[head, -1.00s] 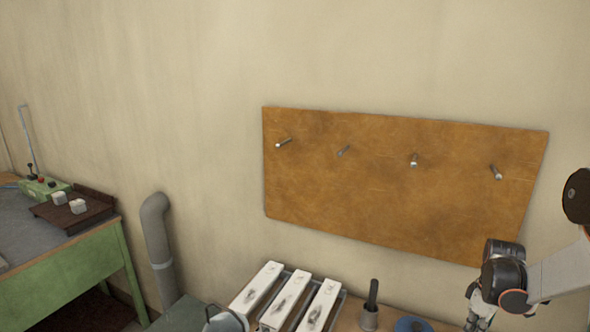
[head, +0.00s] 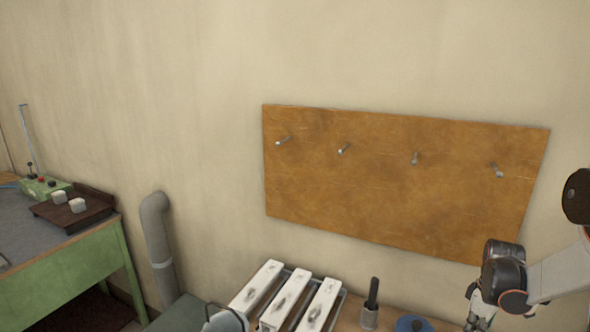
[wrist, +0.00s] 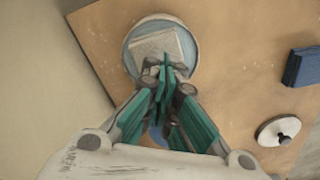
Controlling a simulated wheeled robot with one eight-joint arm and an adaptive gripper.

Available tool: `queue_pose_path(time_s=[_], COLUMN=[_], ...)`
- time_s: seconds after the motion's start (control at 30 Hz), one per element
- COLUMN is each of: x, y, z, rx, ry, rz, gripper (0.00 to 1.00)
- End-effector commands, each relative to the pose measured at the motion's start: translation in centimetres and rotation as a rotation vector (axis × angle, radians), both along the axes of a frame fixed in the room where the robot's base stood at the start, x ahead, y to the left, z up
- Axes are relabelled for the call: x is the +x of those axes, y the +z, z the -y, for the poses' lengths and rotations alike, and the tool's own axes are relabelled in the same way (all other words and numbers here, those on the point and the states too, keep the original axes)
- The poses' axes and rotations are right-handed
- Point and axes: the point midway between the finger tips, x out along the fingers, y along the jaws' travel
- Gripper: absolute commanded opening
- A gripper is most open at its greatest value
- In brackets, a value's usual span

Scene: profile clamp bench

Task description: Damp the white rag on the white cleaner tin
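In the wrist view, a folded off-white rag (wrist: 150,44) lies over a round pale-rimmed dish (wrist: 133,29) with a blue-grey inside. My gripper (wrist: 165,62) points down at it, its teal fingers close together. The fingertips overlap the rag's lower right part; whether they pinch it cannot be told. A white round top with a knob, which looks like the white cleaner tin (wrist: 268,131), stands to the lower right, apart from the fingers. In the head view my gripper (head: 474,316) is at the lower right edge, its fingertips small and partly cut off.
A dark blue block (wrist: 302,66) lies at the right in the wrist view. In the head view a blue disc (head: 410,325), a dark-handled tool in a cup (head: 369,317) and white boxes (head: 288,298) line the bench. A brown board (head: 400,190) with pegs hangs behind.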

Motion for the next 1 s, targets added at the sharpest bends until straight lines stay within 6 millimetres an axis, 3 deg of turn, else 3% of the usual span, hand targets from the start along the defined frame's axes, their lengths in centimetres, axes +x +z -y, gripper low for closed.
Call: queue_pose_path(time_s=[1.0], x=[0.0], y=[-1.2], z=[0.0], rx=[0.0], ry=[0.0], rz=[0.0], gripper=[0.0])
